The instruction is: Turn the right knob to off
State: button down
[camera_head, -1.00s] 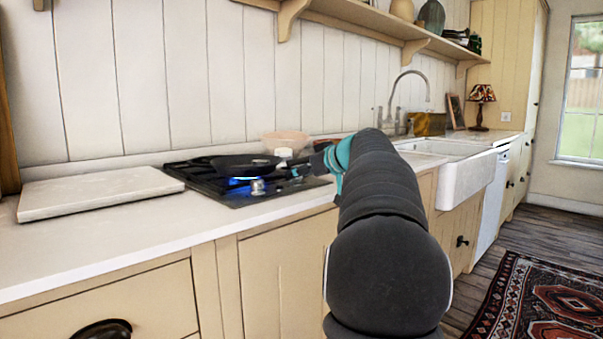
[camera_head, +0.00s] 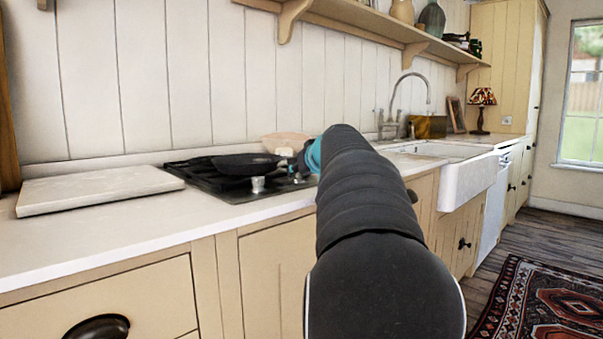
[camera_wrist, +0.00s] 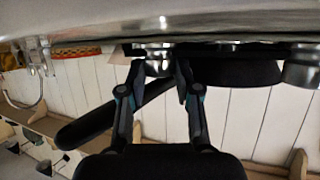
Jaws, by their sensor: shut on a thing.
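The black gas hob (camera_head: 245,195) is set into the white counter, with a dark pan (camera_head: 245,163) on it. A silver knob (camera_head: 258,184) at its front is the left one; it also shows at the right of the upside-down wrist view (camera_wrist: 303,70). The right knob (camera_wrist: 158,66) sits between the fingers of my gripper (camera_wrist: 158,72), which is shut on it. In the head view the right knob is hidden by my gripper and arm. No blue flame shows under the pan.
A pale board (camera_head: 98,188) lies on the counter left of the hob. A pinkish bowl (camera_head: 285,142) stands behind the hob. The white sink (camera_head: 468,180) and tap (camera_head: 405,90) are to the right. The pan's handle (camera_wrist: 100,120) extends past my fingers in the wrist view.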

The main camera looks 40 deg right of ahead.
jog(key=shift+h, duration=0.3)
jog(key=c, duration=0.8)
grip_release()
jog(key=v, duration=1.2)
